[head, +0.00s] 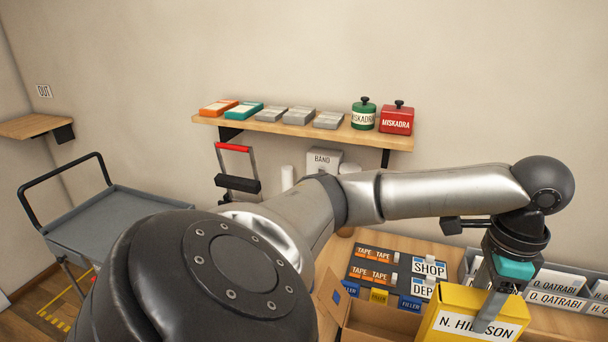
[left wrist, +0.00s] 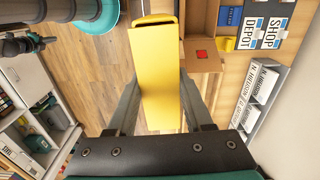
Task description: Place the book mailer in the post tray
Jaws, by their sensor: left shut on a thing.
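The yellow book mailer (head: 455,297) has a white label reading "N. HI…SSON", partly covered by a gripper finger. It is at the lower right of the head view and fills the middle of the left wrist view (left wrist: 160,85). Grey trays with name labels, one reading "O. QATRABI" (head: 555,299), stand right of and behind the mailer. They also show in the left wrist view (left wrist: 251,117). Which one is the post tray I cannot tell.
An open cardboard box (head: 372,323) sits left of the mailer, with a dark tape rack (head: 380,272) behind it. A wall shelf (head: 290,128) holds boxes and two canisters. A grey trolley (head: 115,215) stands at left.

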